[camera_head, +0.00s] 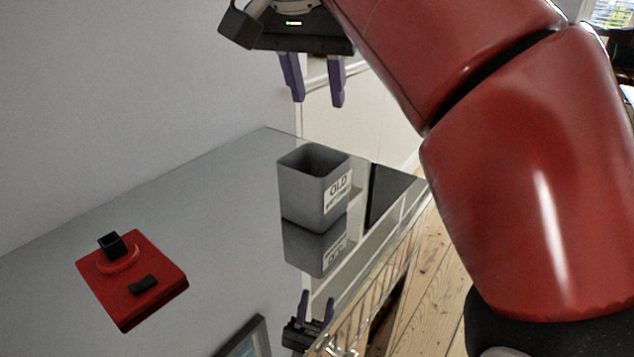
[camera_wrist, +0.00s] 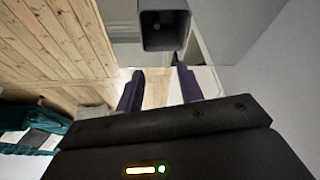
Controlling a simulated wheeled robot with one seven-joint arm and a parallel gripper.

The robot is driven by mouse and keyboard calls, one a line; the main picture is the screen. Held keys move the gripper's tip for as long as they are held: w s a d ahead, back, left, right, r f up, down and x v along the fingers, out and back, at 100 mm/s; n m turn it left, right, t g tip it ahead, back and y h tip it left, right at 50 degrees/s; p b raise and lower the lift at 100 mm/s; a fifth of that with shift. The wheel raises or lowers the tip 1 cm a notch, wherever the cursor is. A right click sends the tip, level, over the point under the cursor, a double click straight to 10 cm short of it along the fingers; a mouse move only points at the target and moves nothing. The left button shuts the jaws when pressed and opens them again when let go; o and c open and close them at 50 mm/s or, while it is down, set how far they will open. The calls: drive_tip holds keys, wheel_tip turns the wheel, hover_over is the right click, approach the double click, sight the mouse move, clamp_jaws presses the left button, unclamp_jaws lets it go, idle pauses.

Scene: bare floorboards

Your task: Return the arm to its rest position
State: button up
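My gripper (camera_head: 318,98) hangs in the air above the table, higher than the grey bin and with its purple fingers pointing down. The fingers are apart with nothing between them. In the wrist view my gripper (camera_wrist: 158,84) also shows open and empty. My red arm fills the right of the head view. The square grey bin (camera_head: 300,195), with a white label reading "OLD" and a smaller unclear line, stands upright on the table. In the wrist view the bin (camera_wrist: 165,38) is at the top, with a small pale spot inside.
The glossy grey table (camera_head: 225,190) mirrors the bin and gripper. A red square base (camera_head: 160,270) with a black cube (camera_head: 112,244) and a small black piece on it sits at the left. A dark frame (camera_head: 248,340) shows at the bottom. Floorboards (camera_head: 440,270) lie beyond the table edge.

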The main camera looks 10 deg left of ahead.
drive_tip(key=d+f+n, duration=0.1)
drive_tip(key=d+f, duration=0.4)
drive_tip(key=d, duration=0.3)
drive_tip(key=d+f, duration=0.4)
drive_tip(key=d, duration=0.4)
drive_tip(key=s+d+f, duration=0.5)
drive_tip(key=f, duration=0.5)
drive_tip(key=s+d+f+t, duration=0.1)
drive_tip(key=s+d+f, duration=0.4)
drive_tip(key=f, duration=0.5)
drive_tip(key=shift+s+d+f+y, duration=0.25)
drive_tip(key=shift+s+f+y, duration=0.05)
drive_tip(key=shift+s, duration=0.25)
